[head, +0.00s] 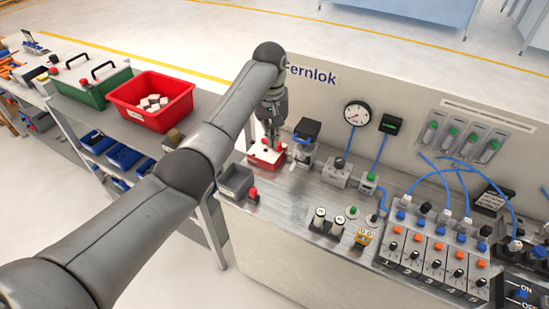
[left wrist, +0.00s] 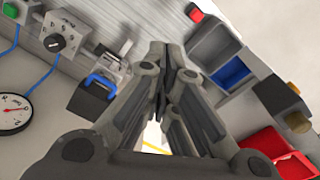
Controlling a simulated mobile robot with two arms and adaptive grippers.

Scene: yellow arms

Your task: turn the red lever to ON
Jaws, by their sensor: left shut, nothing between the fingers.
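I cannot make out a red lever for certain in either view. A dark panel marked ON and OFF (head: 526,286) is at the lower right edge of the head view, partly cut off, with a blue part on it. A small red knob (head: 253,192) stands at the front left of the bench; a red part also shows in the left wrist view (left wrist: 195,12). My left gripper (head: 271,138) points down over the bench's left end, far from the ON/OFF panel. Its fingers (left wrist: 163,78) are shut and empty. My right gripper is out of view.
A red-and-white tray (head: 267,164) is below the left gripper, beside a grey bin (head: 235,180). A gauge (head: 357,113), a valve block (head: 336,172) and a row of switch modules (head: 432,255) with blue hoses crowd the bench. A red crate (head: 150,118) stands left.

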